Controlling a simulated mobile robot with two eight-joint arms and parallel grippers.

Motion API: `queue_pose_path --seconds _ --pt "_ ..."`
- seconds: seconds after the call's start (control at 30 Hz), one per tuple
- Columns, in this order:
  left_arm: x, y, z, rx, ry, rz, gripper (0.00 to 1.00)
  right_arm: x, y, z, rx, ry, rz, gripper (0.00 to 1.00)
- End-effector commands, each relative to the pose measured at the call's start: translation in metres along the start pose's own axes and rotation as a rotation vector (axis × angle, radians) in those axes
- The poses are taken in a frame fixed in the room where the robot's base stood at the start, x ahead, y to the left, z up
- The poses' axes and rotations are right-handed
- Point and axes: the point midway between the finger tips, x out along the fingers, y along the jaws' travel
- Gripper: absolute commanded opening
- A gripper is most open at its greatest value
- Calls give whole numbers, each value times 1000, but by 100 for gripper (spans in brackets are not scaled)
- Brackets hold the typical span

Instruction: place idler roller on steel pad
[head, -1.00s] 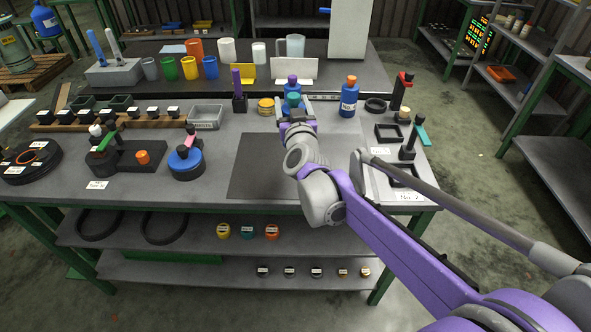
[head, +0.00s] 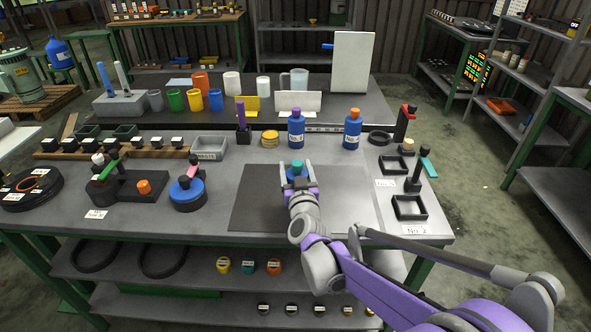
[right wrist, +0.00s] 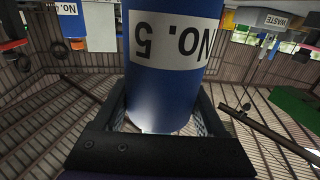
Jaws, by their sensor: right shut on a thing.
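My right gripper (head: 299,184) is shut on a blue bottle (head: 291,172) with a teal cap. In the right wrist view the blue bottle (right wrist: 170,95) fills the jaws, with an upside-down white label reading NO. 5. In the head view the bottle is over a dark grey flat pad (head: 255,210), likely the steel pad; my arm covers part of it. I cannot tell whether the bottle touches the pad. I cannot surely pick out the idler roller. My left gripper is not in view.
Blue bottles with a purple cap (head: 296,130) and an orange cap (head: 352,130) stand behind the pad. Square black trays (head: 409,208) are at the right. A round blue-topped device (head: 187,195) stands left of the pad. Coloured pieces (head: 248,266) sit on the shelf below.

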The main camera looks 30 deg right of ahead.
Motion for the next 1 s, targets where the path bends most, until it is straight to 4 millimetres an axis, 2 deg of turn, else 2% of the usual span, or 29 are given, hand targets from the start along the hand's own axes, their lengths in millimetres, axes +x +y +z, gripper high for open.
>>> queue_pose_path --seconds 0.27,0.3,0.4,0.73,0.87,1.0 --pt "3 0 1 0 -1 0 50 0 0 4 -1 1 1 0" --pt "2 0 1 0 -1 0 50 0 0 3 0 0 0 80" --pt "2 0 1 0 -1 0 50 0 0 2 0 0 0 98" --pt "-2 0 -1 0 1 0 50 0 0 -3 1 0 0 100" --pt "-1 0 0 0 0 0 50 -18 0 -2 1 0 -1 100" --pt "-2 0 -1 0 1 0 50 -48 -1 -2 1 0 -2 100"
